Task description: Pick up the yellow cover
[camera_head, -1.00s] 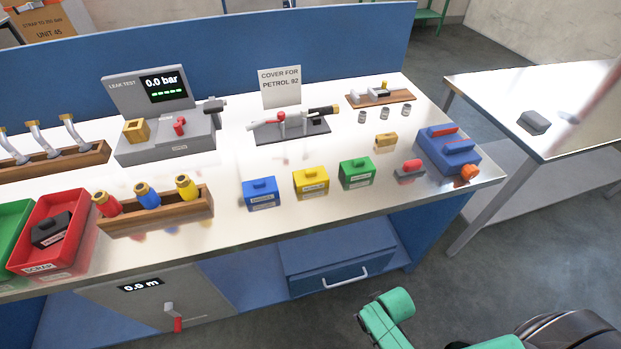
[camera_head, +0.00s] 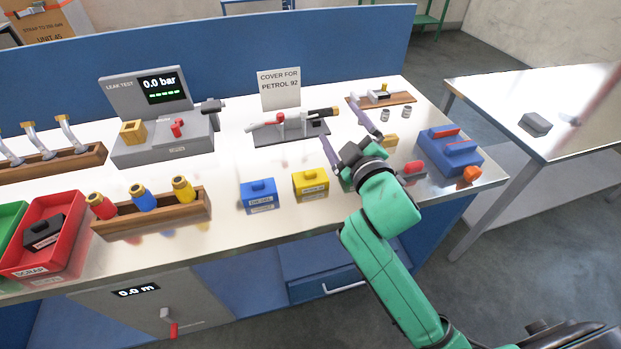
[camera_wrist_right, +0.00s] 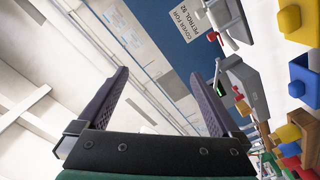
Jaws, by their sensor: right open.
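The yellow cover (camera_head: 310,184) is a small box with a knob on top and a white label on its front. It stands on the bench between the blue cover (camera_head: 259,195) and my right gripper (camera_head: 339,124). It also shows at the right edge of the right wrist view (camera_wrist_right: 303,24), partly cut off. My right gripper is open and empty, its two dark fingers wide apart. It is in the air to the right of the yellow cover, apart from it, and it hides most of the green cover. My left gripper is not in view.
Behind the covers stands a fixture (camera_head: 290,130) with a sign (camera_head: 279,89) reading "COVER FOR PETROL 92". A wooden rack (camera_head: 150,217) of coloured nozzles and a red scrap tray (camera_head: 72,246) are at left. A blue device (camera_head: 449,152) is at right.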

